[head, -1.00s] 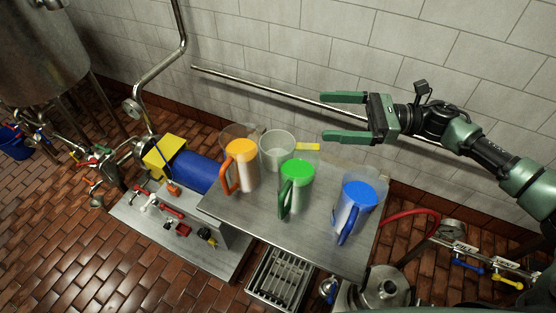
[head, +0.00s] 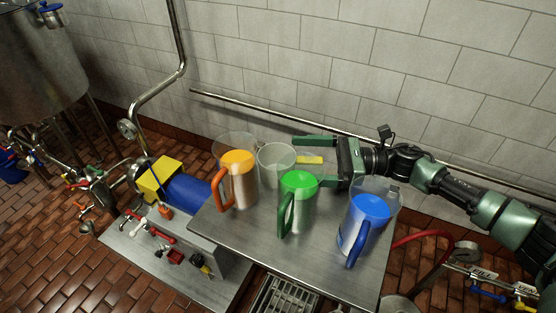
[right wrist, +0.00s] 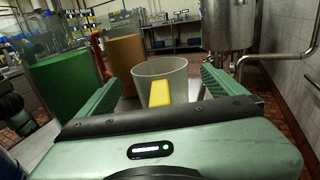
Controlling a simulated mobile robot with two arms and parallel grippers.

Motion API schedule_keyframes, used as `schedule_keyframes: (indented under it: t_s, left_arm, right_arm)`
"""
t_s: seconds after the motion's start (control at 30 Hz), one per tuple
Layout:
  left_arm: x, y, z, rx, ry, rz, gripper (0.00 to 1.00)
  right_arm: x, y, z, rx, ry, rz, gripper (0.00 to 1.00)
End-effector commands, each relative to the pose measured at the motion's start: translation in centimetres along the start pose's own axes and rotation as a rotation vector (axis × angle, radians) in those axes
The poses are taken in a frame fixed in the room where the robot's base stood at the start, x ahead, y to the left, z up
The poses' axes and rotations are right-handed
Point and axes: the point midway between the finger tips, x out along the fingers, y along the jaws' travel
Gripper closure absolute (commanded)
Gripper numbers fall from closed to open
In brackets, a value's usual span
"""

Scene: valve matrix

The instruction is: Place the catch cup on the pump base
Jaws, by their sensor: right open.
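The catch cup (head: 275,165) is a clear, empty-looking cup with a yellow handle (head: 309,160). It stands at the back of the steel table, behind the orange and green pitchers. My right gripper (head: 318,160) is open, reaching in from the right with its fingers around the yellow handle's place. In the right wrist view the cup (right wrist: 160,76) and its yellow handle lie between the two open fingers, not gripped. The pump base (head: 165,255) is the steel plate at lower left, below the table, carrying a blue motor (head: 188,193). My left gripper is not in view.
An orange pitcher (head: 238,180), a green pitcher (head: 298,200) and a blue pitcher (head: 366,222) stand close by on the table (head: 255,235). Red-handled fittings (head: 163,236) sit on the pump base. A pipe rail (head: 250,104) runs along the wall behind the cup.

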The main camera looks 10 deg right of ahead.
Motion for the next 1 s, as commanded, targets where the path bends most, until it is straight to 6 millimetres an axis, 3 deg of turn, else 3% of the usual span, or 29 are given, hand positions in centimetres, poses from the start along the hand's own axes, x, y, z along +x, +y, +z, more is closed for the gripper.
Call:
schedule_keyframes:
  t_s: [0.13,0.4,0.73,1.0]
  left_arm:
    - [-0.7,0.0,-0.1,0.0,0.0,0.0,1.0]
    - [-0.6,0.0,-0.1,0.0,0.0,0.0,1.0]
    - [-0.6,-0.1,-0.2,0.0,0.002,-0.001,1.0]
    - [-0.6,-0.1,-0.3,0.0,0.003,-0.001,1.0]
  right_arm:
    - [1.5,0.0,0.1,0.0,-0.001,0.001,0.02]
    - [1.7,0.0,0.0,0.0,0.0,0.0,0.05]
    - [1.7,0.0,0.0,0.0,0.0,0.0,0.97]
    - [1.7,0.1,0.0,0.0,-0.001,0.001,1.0]
